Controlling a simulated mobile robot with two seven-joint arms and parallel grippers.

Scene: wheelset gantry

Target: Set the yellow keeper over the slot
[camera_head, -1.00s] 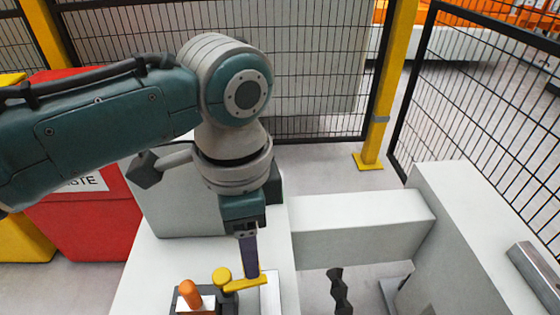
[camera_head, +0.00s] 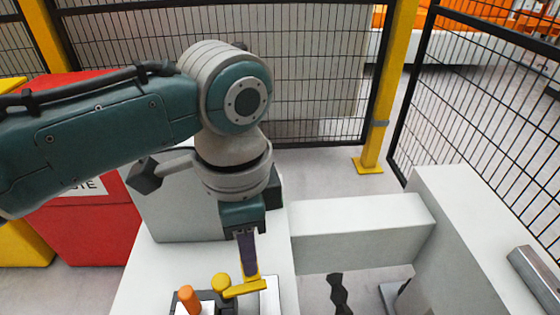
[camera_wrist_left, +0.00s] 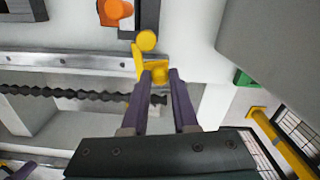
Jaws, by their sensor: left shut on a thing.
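The yellow keeper (camera_head: 244,290) is a small bar with a round knob at its left end. My left gripper (camera_head: 250,272) points down and is shut on the keeper's upright part, over the front of the white bench. In the left wrist view the keeper (camera_wrist_left: 138,62) shows at the tips of my left gripper (camera_wrist_left: 159,76), with its knob beyond them. I cannot make out the slot, or whether the keeper touches anything below.
A white bench (camera_head: 150,270) lies under the arm, with a white box beam (camera_head: 360,235) to its right. A dark wavy shaft (camera_head: 338,295) lies below the beam. A red bin (camera_head: 95,225) stands at left. Mesh fencing (camera_head: 320,80) closes the back.

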